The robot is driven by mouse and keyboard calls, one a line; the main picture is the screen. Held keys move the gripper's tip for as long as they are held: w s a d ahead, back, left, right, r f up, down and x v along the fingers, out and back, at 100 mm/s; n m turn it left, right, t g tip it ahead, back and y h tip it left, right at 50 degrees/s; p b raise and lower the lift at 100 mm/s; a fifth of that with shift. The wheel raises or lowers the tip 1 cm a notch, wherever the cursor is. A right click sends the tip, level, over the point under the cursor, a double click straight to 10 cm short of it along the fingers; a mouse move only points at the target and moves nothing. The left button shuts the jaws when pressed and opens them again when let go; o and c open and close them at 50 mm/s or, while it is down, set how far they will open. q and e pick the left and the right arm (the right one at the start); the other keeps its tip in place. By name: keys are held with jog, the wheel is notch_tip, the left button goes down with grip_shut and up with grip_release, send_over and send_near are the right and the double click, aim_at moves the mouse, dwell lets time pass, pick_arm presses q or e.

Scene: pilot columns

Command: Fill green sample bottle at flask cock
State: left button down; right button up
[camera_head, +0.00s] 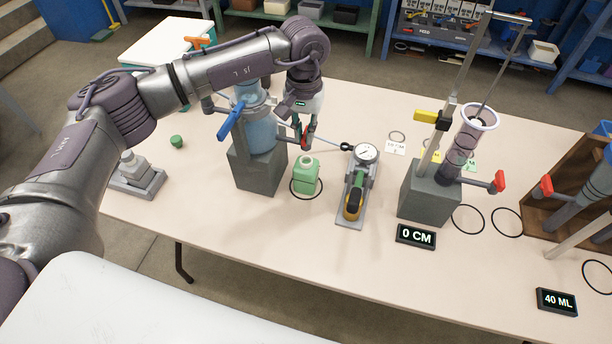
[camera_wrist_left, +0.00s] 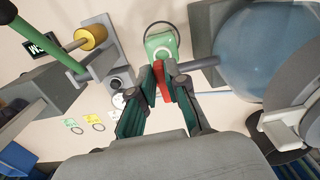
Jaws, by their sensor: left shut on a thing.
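The green sample bottle (camera_head: 306,178) stands upright on the table in a black ring, with its cap off. It also shows in the left wrist view (camera_wrist_left: 161,40), just beyond my fingertips. The flask (camera_head: 260,132) with blue liquid stands in a grey block (camera_head: 257,172) to the left of the bottle. My left gripper (camera_head: 306,140) is above the bottle, shut on the flask's red cock handle (camera_wrist_left: 162,82). Whether liquid runs into the bottle cannot be told. My right gripper is not in view.
A pressure gauge pump (camera_head: 355,200) stands right of the bottle. A second column (camera_head: 463,145) with a red cock stands farther right, behind a "0 CM" display (camera_head: 416,236). A green cap (camera_head: 176,142) lies at left. A "40 ML" display (camera_head: 557,302) sits at the front right.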

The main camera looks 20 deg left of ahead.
pick_arm(q)
jog(key=shift+f+m+b, duration=0.1)
jog(key=shift+m+b, duration=0.2)
jog(key=shift+b, duration=0.05)
dwell(0.4)
jog(key=c, duration=1.1)
grip_release()
jog(key=shift+r, duration=0.2)
